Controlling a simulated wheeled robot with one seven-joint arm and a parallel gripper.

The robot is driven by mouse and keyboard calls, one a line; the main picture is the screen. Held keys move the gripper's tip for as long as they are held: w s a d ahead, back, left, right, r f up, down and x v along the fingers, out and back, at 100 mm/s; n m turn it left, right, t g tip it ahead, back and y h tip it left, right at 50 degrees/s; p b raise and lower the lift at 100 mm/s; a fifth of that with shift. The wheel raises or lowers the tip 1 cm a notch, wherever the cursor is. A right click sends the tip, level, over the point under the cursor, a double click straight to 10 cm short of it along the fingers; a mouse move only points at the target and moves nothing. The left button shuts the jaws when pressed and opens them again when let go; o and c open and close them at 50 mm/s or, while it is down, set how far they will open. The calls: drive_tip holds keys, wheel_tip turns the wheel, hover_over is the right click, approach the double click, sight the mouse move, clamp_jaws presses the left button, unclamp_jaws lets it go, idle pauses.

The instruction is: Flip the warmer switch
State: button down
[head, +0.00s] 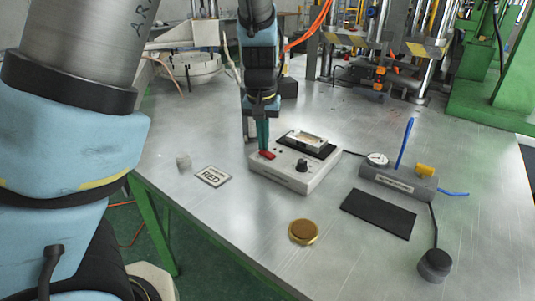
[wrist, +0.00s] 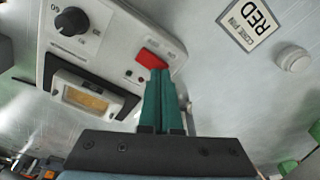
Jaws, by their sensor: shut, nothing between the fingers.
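The warmer (head: 298,172) is a pale box on the metal table, with a black knob (head: 302,165) and a framed window on top. Its red switch (head: 267,155) is at the left corner of the top face, and it also shows in the wrist view (wrist: 151,59). My gripper (head: 263,146) points down at the switch with its green fingers shut and empty. In the wrist view the fingertips (wrist: 160,74) meet the switch's lower edge. I cannot tell whether they press on it, nor which way the switch is tilted.
A RED label card (head: 213,176) and a small whitish cylinder (head: 184,161) lie left of the warmer. A brass disc (head: 303,231), black mat (head: 378,213) and grey device with a gauge (head: 398,183) are in front and right. The table's left edge is nearby.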

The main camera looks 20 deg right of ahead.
drive_tip(key=shift+f, duration=0.35)
wheel_tip(320, 180, up, 7)
drive_tip(key=p, duration=0.6)
drive_tip(key=shift+r, duration=0.1)
idle(0.4)
drive_tip(key=s+a+n, duration=0.2)
drive_tip(key=a, duration=1.3)
drive_tip(key=s+a+n, duration=0.2)
drive_tip(key=a+n, duration=0.1)
drive_tip(key=a, duration=1.2)
drive_tip(key=shift+r+y, duration=0.35)
drive_tip(key=shift+y, duration=0.05)
